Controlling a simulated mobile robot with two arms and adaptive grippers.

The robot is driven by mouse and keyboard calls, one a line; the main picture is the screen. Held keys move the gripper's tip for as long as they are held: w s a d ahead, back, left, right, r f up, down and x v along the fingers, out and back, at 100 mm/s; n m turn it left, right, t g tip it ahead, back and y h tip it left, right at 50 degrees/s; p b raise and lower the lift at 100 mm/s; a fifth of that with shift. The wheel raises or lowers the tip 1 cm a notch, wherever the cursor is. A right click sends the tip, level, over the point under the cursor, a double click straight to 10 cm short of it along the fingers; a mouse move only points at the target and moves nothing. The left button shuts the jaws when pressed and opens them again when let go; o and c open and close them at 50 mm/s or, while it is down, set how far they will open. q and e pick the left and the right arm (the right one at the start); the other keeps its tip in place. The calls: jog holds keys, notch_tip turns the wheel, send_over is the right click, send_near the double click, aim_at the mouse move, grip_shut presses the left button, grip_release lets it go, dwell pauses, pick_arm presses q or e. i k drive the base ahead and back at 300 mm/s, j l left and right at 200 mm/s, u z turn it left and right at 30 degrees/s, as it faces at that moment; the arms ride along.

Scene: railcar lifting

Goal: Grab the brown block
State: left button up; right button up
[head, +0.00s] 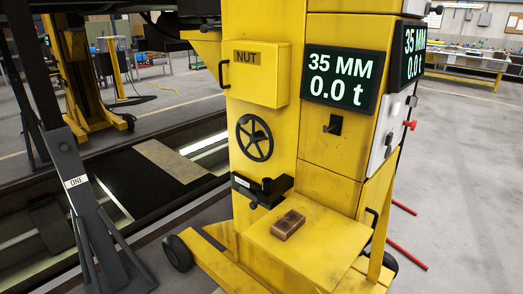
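The brown block (288,226) is a small rectangular piece with hollows in its top. It lies on the flat yellow shelf (318,258) at the foot of the yellow lifting jack (268,35). Nothing is touching the block except the shelf under it. Neither of my grippers can be seen in the head view.
A black bracket (262,190) sticks out just behind and left of the block, below a black handwheel (254,138). A display (343,78) reads 35 MM and 0.0 t. A dark stand (75,180) is at left, beside a pit. Grey floor (465,200) is open at right.

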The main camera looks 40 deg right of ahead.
aim_at(292, 221)
jog(key=i+j+z, duration=0.2)
jog(key=z, duration=0.15)
jog(key=i+j+z, duration=0.65)
jog(key=j+z, duration=0.35)
jog(key=i+j+z, duration=0.2)
jog(key=j+z, duration=0.5)
jog(key=j, duration=0.15)
